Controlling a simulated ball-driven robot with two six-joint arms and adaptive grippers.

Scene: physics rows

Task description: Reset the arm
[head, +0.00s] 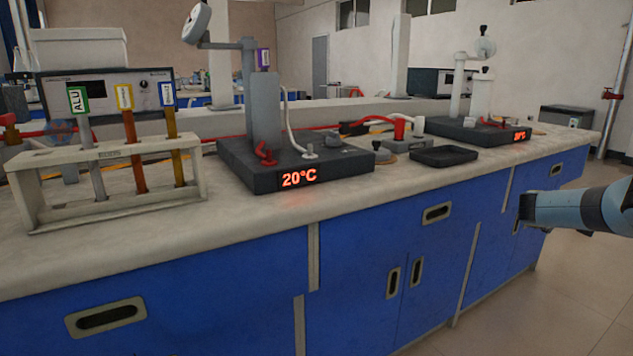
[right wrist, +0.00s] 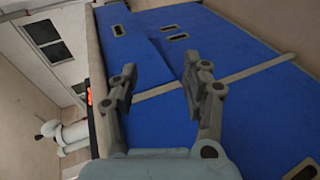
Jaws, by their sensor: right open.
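My right arm (head: 575,209) comes in from the right edge of the head view, in front of the blue cabinets and clear of the bench top; its gripper fingers are not seen there. In the right wrist view my right gripper (right wrist: 160,90) is open, with nothing between its fingers. It faces the blue cabinet fronts (right wrist: 235,70), and the picture is turned on its side. My left gripper is in neither view.
On the bench top (head: 240,220) stand a rack (head: 115,215) with labelled rods, a dark apparatus (head: 235,178) reading 20°C, a black tray (head: 443,156) and a second apparatus (head: 470,132) farther right. The floor (head: 560,300) at the lower right is clear.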

